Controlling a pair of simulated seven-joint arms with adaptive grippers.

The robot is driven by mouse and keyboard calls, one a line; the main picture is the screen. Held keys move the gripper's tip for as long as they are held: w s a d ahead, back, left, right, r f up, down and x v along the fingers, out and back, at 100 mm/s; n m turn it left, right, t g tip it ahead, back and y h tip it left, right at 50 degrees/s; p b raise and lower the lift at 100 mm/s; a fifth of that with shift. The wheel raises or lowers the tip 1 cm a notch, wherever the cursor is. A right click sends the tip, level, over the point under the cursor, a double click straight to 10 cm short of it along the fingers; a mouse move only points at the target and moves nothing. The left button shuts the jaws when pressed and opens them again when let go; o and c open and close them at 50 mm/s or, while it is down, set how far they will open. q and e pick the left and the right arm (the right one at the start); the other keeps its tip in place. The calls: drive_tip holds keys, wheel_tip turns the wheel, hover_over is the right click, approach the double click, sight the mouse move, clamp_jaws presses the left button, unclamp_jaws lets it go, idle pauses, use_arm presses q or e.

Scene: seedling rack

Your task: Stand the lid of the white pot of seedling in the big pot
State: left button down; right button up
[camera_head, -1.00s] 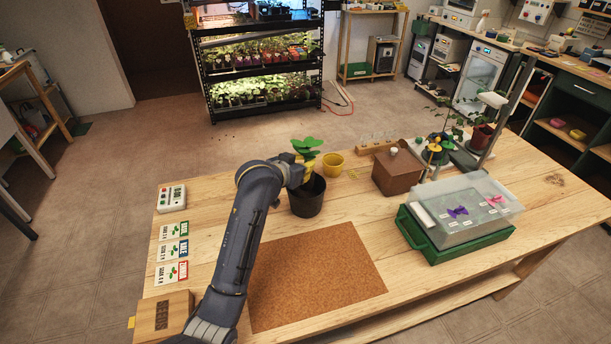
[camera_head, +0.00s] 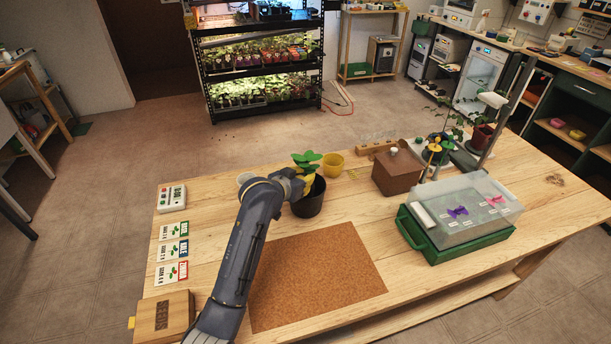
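The big pot (camera_head: 310,203) is black and stands upright on the wooden table behind the brown mat. A seedling (camera_head: 307,158) with broad green leaves and some yellow below them is at the big pot's mouth, its lower part hidden. My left gripper (camera_head: 304,183) is at the big pot's left rim, seen from behind. Its fingers are mostly hidden, but the seedling has moved down with it, so it appears shut on the seedling. A white round thing (camera_head: 244,177) shows partly behind my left arm; I cannot tell whether it is a pot or a lid. My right gripper is out of view.
A small yellow pot (camera_head: 334,164) stands behind the big pot. A brown box (camera_head: 397,174) with a white knob is right of it. A green tray (camera_head: 456,246) with a clear cover stands at the right. The brown mat (camera_head: 315,277) is bare. Seed cards (camera_head: 172,251) lie at left.

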use_arm(q)
drive_tip(key=c, duration=1.6)
unclamp_jaws()
drive_tip(key=shift+r, duration=0.15)
drive_tip(key=v, duration=1.2)
